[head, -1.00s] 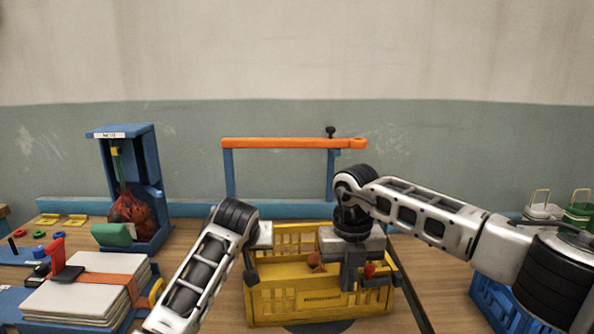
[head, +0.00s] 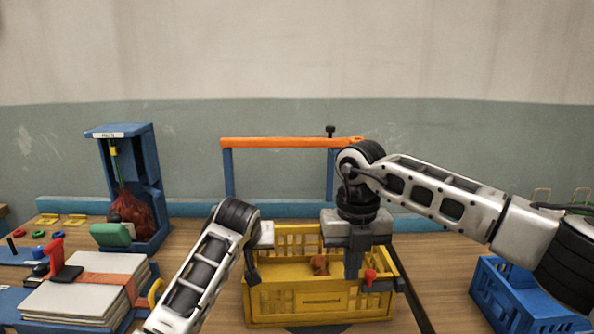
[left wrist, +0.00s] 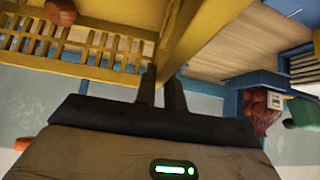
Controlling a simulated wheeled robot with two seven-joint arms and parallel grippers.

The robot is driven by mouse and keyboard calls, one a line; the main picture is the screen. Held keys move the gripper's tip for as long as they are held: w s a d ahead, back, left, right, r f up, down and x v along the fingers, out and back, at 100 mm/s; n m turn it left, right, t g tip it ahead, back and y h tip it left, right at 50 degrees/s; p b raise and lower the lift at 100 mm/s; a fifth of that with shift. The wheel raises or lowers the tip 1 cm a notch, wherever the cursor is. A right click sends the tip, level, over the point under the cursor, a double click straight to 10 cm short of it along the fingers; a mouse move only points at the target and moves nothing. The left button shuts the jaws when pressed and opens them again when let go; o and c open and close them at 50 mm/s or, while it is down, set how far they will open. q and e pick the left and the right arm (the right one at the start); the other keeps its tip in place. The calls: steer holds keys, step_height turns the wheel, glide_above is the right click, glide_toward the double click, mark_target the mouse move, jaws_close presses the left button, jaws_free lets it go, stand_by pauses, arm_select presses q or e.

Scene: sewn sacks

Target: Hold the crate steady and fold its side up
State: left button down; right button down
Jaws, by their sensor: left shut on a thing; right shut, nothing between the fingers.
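The yellow crate (head: 290,304) stands on the table in front of me, with its slatted far wall and plain front panel upright. A red piece (head: 370,276) sits at its right front. My left gripper (head: 253,279) is at the crate's left side, shut on its wall; the left wrist view shows its fingers (left wrist: 163,88) against the yellow wall (left wrist: 190,45). My right gripper (head: 352,273) is shut and empty, pointing down over the right part of the crate. My right gripper hides part of the far wall and the right side.
A brown lump (head: 320,264) lies in the crate. An orange bar frame (head: 285,143) stands behind it. A blue crate (head: 520,305) is at the right. A blue stand (head: 150,160) and a stack of pale sacks (head: 85,297) are at the left.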

step_height(320, 180, up, 5)
steer(key=shift+r, duration=0.15)
stand_by(0.3)
steer(key=c, duration=2.1)
jaws_free()
steer(key=shift+c, duration=0.2)
